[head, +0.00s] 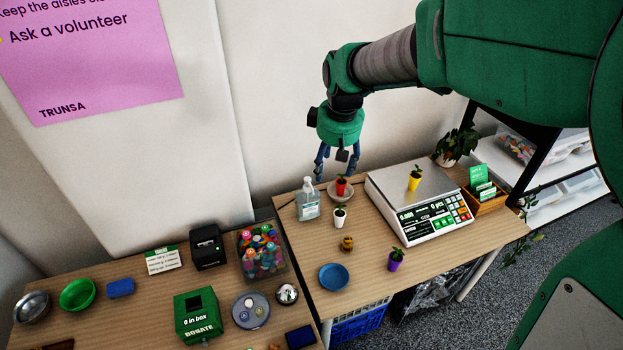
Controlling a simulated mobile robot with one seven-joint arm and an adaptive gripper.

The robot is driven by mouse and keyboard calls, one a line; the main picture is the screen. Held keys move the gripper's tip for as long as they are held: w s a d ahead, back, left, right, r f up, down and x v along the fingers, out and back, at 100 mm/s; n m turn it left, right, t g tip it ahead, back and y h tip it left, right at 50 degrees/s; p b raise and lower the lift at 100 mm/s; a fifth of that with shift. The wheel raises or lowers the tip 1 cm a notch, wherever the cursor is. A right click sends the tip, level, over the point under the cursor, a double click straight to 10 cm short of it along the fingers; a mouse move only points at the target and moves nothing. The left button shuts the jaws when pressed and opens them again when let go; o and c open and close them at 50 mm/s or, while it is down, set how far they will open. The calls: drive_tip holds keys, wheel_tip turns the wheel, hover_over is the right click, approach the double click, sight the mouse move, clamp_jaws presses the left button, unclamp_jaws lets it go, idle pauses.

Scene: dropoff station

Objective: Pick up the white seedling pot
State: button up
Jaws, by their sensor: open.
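The white seedling pot (340,220) stands upright on the wooden table with a small green sprout in it. It is in front of a red seedling pot (341,188), which sits on a round dish (342,198). My gripper (337,172) points down, open and empty, above the back of the table. In the picture it is above the red pot and well above the white pot, apart from the white one. Its exact height over the table is hard to tell.
A sanitizer bottle (307,199) stands left of the white pot, and a scale (428,222) bearing a yellow pot (414,180) is to the right.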

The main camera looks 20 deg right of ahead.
drive_tip(key=w+d+f+n+g+b, duration=0.1)
drive_tip(key=w+d+f, duration=0.2)
drive_tip(key=w+f, duration=0.3)
drive_tip(key=w+d+f+n+g, duration=0.1)
drive_tip(key=w+d+f, duration=0.35)
drive_tip(key=f, duration=0.25)
drive_tip(key=n, duration=0.2)
hover_over(340, 213)
wheel_tip(340, 213, down, 15)
drive_tip(key=shift+w+f+g+b, duration=0.15)
drive_tip(key=shift+f+g+b, duration=0.1)
drive_tip(key=shift+g+b, duration=0.2)
drive_tip(key=shift+f, duration=0.1)
drive_tip(key=shift+f+b, duration=0.85)
drive_tip(key=shift+f, duration=3.35)
drive_tip(key=shift+f+b, duration=0.85)
drive_tip(key=shift+f, duration=1.75)
drive_tip(key=shift+c, duration=0.5)
